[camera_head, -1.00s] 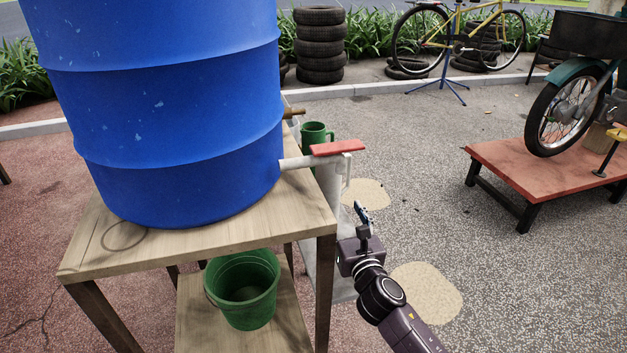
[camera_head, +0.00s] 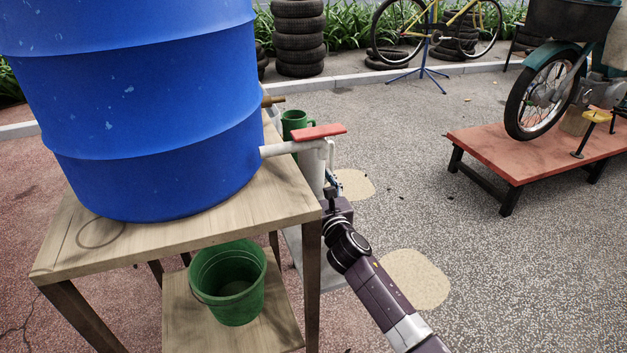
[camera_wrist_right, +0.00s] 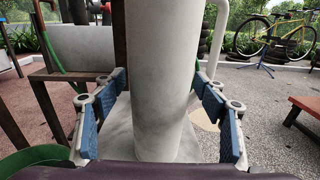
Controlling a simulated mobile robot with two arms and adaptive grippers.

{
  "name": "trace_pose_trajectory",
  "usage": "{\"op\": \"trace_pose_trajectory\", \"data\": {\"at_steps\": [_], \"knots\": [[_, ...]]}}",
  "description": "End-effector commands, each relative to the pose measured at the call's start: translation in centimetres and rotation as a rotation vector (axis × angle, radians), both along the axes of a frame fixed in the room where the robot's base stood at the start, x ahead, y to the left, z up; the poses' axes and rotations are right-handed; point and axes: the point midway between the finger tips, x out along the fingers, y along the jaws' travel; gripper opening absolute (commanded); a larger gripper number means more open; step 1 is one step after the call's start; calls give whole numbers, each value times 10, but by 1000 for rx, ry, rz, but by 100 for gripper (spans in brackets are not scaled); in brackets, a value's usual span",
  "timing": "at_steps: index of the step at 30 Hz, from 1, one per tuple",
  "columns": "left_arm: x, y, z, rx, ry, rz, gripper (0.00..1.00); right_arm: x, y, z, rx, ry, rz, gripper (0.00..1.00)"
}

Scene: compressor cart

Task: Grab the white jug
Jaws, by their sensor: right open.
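The white jug (camera_head: 312,172) stands upright below the red-handled tap (camera_head: 318,132), partly hidden by the tap and my right gripper. In the right wrist view the jug (camera_wrist_right: 162,80) fills the middle as a tall pale cylinder, with its handle (camera_wrist_right: 217,38) on the right. My right gripper (camera_head: 332,187) reaches it from the front. In the wrist view its blue-padded fingers (camera_wrist_right: 162,98) are open, one pair on each side of the jug, with gaps visible. My left gripper is not in view.
A blue barrel (camera_head: 150,120) stands on a wooden table (camera_head: 190,232). A green bucket (camera_head: 228,285) sits on the lower shelf. A red platform (camera_head: 500,158) with a motorbike is at right. Open paving lies between.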

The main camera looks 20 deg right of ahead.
Motion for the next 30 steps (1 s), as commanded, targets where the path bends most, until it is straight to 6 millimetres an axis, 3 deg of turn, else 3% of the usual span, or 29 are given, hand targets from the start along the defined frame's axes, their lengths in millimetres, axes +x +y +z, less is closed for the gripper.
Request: {"op": "trace_pose_trajectory", "data": {"at_steps": [5,18,30], "knots": [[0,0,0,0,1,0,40,0,0,0,0,0,0,66],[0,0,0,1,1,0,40,0,0,1,0,-1,0,19],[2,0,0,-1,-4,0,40,0,-1,3,-1,-1,0,19]]}}
